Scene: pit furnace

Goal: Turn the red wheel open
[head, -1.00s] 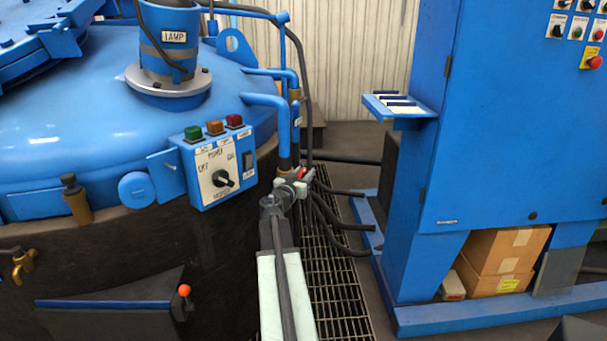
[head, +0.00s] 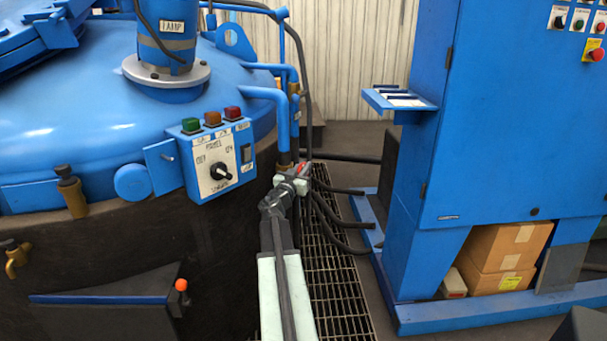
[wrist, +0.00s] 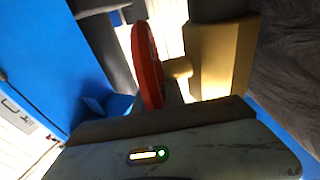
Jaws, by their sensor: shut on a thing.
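The red wheel (wrist: 147,65) stands edge-on in the wrist view, in front of a brass fitting (wrist: 217,55). In the head view only a small red part of the wheel (head: 302,168) shows, at the foot of the blue pipe beside the furnace. My gripper (head: 298,175) is at the wheel in the head view, at the end of my outstretched arm. It is shut on the wheel's rim. The fingertips are mostly hidden behind my wrist, and the far side of the wheel is hidden.
The blue furnace lid (head: 70,120) and a control box (head: 220,160) are left of my arm. A blue cabinet (head: 510,120) stands on the right. Black hoses (head: 340,235) hang over the floor grating (head: 335,290) just right of my gripper.

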